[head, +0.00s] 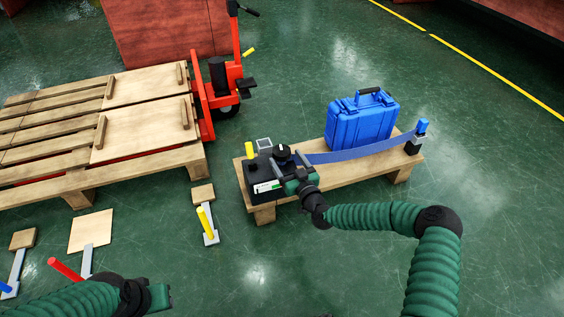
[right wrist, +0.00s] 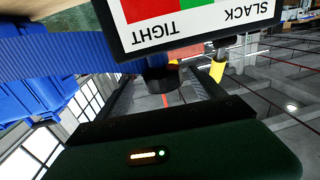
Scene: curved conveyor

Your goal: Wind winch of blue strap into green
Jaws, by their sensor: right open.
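The blue strap (head: 350,151) runs along a low wooden bench from a black winch box (head: 265,178) to a post with a blue top (head: 421,127). A black knob (head: 282,152) stands on the winch. My right gripper (head: 288,163) is open at the knob. In the right wrist view the black knob (right wrist: 163,78) shows between the two fingers; contact cannot be told. An upside-down gauge plate (right wrist: 190,20) reads TIGHT and SLACK, with red and green fields; no pointer is clear. My left gripper (head: 158,297) is low at the left, its fingers not visible.
A blue case (head: 361,118) stands on the bench (head: 345,178) behind the strap. A yellow handle (head: 250,150) rises from the winch box. Wooden pallets (head: 60,180), a red pallet jack (head: 221,75) and floor levers (head: 207,225) lie left. The floor in front is clear.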

